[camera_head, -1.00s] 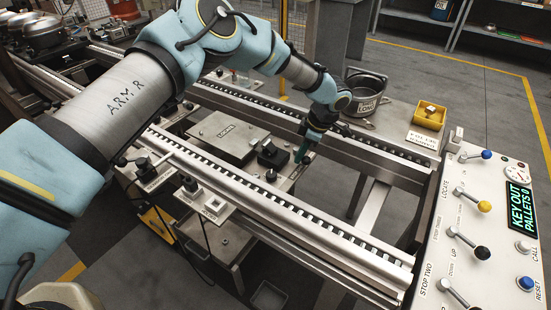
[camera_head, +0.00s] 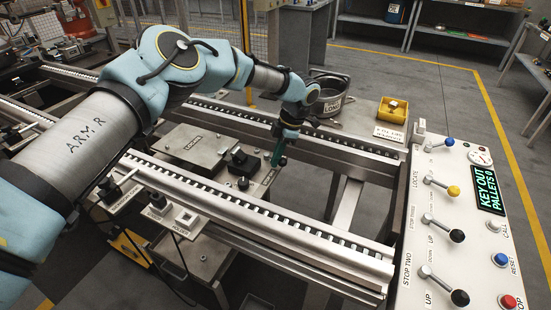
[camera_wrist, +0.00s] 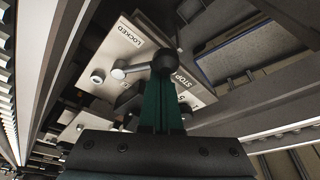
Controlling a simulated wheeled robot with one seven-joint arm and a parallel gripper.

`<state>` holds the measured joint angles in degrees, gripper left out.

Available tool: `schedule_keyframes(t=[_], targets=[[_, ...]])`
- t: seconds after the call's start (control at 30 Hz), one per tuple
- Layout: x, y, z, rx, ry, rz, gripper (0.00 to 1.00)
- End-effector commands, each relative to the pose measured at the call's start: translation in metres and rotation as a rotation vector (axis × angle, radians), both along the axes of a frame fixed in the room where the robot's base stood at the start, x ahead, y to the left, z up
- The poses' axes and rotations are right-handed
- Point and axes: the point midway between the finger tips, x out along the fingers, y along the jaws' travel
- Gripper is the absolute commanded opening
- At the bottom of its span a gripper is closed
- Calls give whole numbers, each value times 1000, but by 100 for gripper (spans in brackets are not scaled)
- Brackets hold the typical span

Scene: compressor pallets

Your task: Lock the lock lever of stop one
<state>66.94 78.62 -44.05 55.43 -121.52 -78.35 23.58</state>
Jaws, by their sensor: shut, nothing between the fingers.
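In the wrist view a metal lock lever (camera_wrist: 140,69) with a black ball knob (camera_wrist: 164,59) is mounted on a light plate (camera_wrist: 113,52) lettered LOCKED and STOP. The lever lies across the plate, its knob to the right of its pivot. My gripper (camera_wrist: 162,92) has its green fingers together, with the tips at the knob; I cannot tell whether they touch it. In the head view my gripper (camera_head: 277,158) points down between the conveyor rails, right of a black block (camera_head: 242,161). The lever cannot be made out there.
Conveyor rails (camera_head: 240,205) run on both sides of my gripper. A control panel (camera_head: 440,205) with several levers and buttons stands at the right.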

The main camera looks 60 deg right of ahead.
Motion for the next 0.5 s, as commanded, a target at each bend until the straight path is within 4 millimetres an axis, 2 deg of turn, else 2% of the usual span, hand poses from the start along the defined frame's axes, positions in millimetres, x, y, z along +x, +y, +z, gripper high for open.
schedule_keyframes(t=[0.27, 0.37, 0.5], targets=[[-3, -3, 6, -5, 3, -3, 0], [-6, -6, 18, -6, 2, -2, 0], [-12, -12, 44, -7, 2, 0, 0]])
